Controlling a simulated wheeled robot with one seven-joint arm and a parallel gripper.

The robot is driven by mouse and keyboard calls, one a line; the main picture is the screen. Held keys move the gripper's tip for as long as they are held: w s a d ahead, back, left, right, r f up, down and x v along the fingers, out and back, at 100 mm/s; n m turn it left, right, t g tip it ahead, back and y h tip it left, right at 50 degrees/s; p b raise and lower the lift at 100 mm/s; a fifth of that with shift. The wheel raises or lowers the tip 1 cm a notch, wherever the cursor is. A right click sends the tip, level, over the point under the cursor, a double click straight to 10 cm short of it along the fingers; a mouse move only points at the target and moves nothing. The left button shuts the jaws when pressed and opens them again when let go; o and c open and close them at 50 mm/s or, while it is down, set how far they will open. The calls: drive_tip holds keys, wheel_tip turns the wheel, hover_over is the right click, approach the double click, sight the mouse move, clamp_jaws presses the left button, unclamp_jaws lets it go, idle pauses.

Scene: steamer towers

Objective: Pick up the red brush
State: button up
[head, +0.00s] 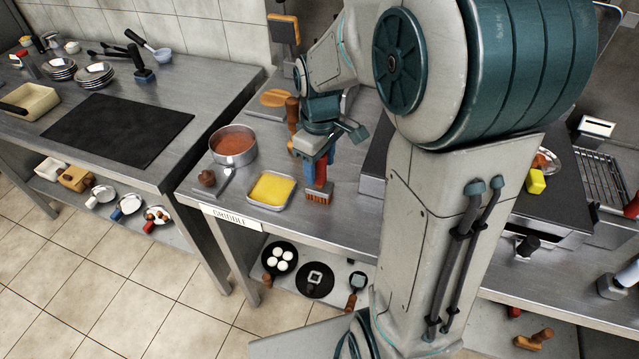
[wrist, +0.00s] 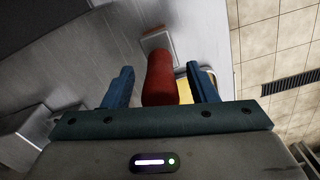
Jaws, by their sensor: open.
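The red brush (head: 321,176) stands upright on the steel counter, its red handle up and its tan head at the bottom. My gripper (head: 317,166) is over it, pointing down, with blue fingers around the handle's height. In the wrist view the red handle (wrist: 160,78) lies between the two open fingers of my gripper (wrist: 162,82). A gap shows on each side of the handle.
A tray of yellow food (head: 272,189) sits just left of the brush. A pot of red sauce (head: 233,146) is further left. A raised steel block (head: 373,178) stands to the right. The counter's front edge (head: 290,228) is close.

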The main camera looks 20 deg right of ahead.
drive_tip(key=shift+f, duration=0.25)
clamp_jaws()
drive_tip(key=shift+r, duration=0.2)
drive_tip(key=shift+r, duration=0.25)
wheel_tip(320, 180, up, 4)
drive_tip(key=shift+d+f, duration=0.1)
drive_tip(key=shift+f, duration=0.05)
drive_tip(key=s+d+r, duration=0.6)
drive_tip(key=s+d, duration=0.1)
drive_tip(key=s, duration=0.2)
drive_tip(key=shift+r+b, duration=0.25)
drive_tip(key=shift+b, duration=0.1)
drive_tip(key=shift+s, duration=0.1)
